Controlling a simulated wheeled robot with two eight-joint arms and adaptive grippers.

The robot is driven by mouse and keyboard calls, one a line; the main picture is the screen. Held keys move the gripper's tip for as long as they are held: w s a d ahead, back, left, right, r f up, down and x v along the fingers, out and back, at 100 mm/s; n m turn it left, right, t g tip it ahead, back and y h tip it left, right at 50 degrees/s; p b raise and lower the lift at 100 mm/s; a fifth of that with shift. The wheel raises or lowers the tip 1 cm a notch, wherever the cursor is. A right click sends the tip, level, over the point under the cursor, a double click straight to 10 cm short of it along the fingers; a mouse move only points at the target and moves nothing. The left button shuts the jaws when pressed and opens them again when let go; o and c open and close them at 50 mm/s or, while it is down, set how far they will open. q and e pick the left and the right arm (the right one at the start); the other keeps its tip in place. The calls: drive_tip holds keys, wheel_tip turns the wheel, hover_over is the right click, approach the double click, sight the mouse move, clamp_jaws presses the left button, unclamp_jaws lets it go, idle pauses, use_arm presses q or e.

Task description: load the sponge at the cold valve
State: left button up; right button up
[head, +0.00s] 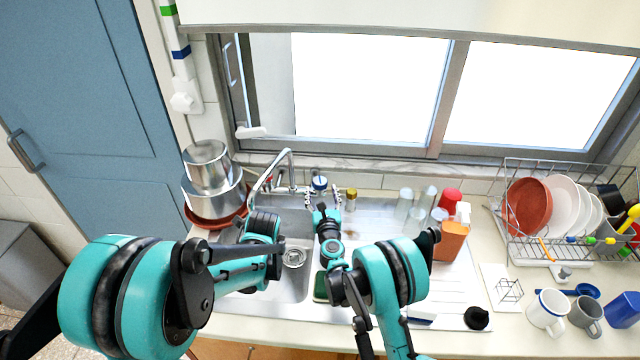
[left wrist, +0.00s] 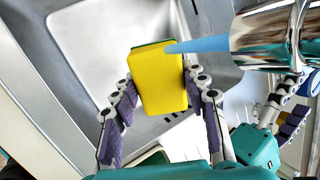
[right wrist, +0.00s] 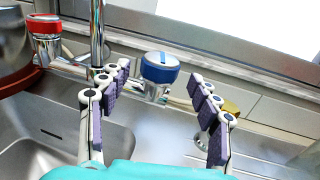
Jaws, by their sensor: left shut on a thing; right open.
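The yellow sponge (left wrist: 160,82) with a green layer is held between the fingers of my left gripper (left wrist: 160,100), over the sink. A blue stream of water (left wrist: 200,45) runs from the chrome spout (left wrist: 270,38) to the sponge's upper edge. The sponge is hidden in the head view. The blue-topped cold valve (head: 319,183) stands behind the sink. My right gripper (head: 323,202) is open just in front of it. In the right wrist view, the cold valve (right wrist: 160,72) shows between the spread fingers (right wrist: 160,110), with no visible contact.
The red-topped valve (right wrist: 45,35) is left of the faucet post (right wrist: 97,35). Steel pots (head: 212,180) stand left of the sink (head: 290,285). Bottles and an orange container (head: 451,241) stand to the right, before a dish rack (head: 560,215). Mugs (head: 547,312) are at front right.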

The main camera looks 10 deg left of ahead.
sight(321, 188)
drive_tip(key=x, duration=0.5)
